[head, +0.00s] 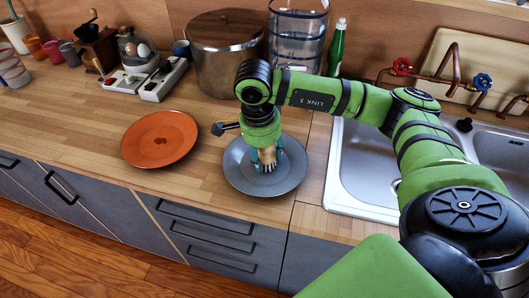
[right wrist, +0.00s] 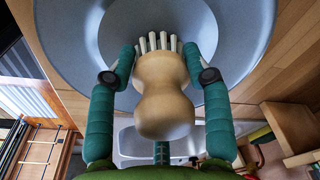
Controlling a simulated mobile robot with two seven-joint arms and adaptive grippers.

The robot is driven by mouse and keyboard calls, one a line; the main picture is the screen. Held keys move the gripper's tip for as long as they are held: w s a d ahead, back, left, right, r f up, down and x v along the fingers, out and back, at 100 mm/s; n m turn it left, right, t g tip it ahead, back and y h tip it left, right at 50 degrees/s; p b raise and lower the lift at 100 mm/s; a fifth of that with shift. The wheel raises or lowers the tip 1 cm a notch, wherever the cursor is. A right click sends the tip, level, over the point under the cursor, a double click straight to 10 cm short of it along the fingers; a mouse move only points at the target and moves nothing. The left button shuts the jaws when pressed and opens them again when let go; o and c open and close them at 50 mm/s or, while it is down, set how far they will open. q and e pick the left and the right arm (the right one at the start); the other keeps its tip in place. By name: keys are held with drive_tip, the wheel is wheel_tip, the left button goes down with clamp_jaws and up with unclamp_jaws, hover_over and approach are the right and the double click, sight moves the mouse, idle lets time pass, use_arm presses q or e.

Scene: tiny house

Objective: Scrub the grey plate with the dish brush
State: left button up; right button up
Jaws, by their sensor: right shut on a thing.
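The grey plate (head: 248,182) lies on the wooden counter, left of the sink. My right gripper (head: 265,160) is directly over the plate, pointing down. It is shut on the dish brush (head: 268,155), which has a light wooden handle. In the right wrist view the brush (right wrist: 165,95) sits between the two teal fingers (right wrist: 162,75), with its pale bristles pointing at the grey plate (right wrist: 75,45). The bristles are at or very near the plate's surface; I cannot tell whether they touch. My left gripper is not in view.
An orange plate (head: 160,138) lies on the counter to the left. A large pot (head: 224,50), a glass container (head: 297,35) and a green bottle (head: 337,48) stand behind. The sink (head: 375,165) is to the right. The counter's front left is clear.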

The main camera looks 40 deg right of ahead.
drive_tip(key=shift+s+d, duration=0.85)
drive_tip(key=shift+s, duration=0.1)
drive_tip(key=shift+w+d+b, duration=0.2)
drive_tip(key=shift+w+b, duration=0.2)
drive_tip(key=shift+w, duration=0.05)
drive_tip(key=shift+w+d+b, duration=0.2)
drive_tip(key=shift+w+b, duration=0.2)
drive_tip(key=shift+w, duration=0.05)
drive_tip(key=shift+w+a, duration=0.2)
drive_tip(key=shift+w, duration=0.3)
drive_tip(key=shift+w+a, duration=0.15)
drive_tip(key=shift+w, duration=0.35)
drive_tip(key=shift+w+a+b, duration=0.35)
drive_tip(key=shift+a+b, duration=0.05)
drive_tip(key=shift+a, duration=0.45)
drive_tip(key=shift+s+a, duration=0.15)
drive_tip(key=shift+a, duration=0.35)
drive_tip(key=shift+s+a, duration=0.15)
drive_tip(key=shift+a, duration=0.35)
drive_tip(key=shift+s+a, duration=0.2)
drive_tip(key=shift+s, duration=0.3)
drive_tip(key=shift+s+a, duration=0.2)
drive_tip(key=shift+s, duration=0.25)
drive_tip(key=shift+s+d, duration=0.3)
drive_tip(key=shift+s, duration=0.6)
drive_tip(key=shift+s+d+f+b, duration=0.1)
drive_tip(key=shift+s+d+b, duration=0.2)
drive_tip(key=shift+d+b, duration=0.3)
drive_tip(key=shift+s+d, duration=0.2)
drive_tip(key=shift+d, duration=0.1)
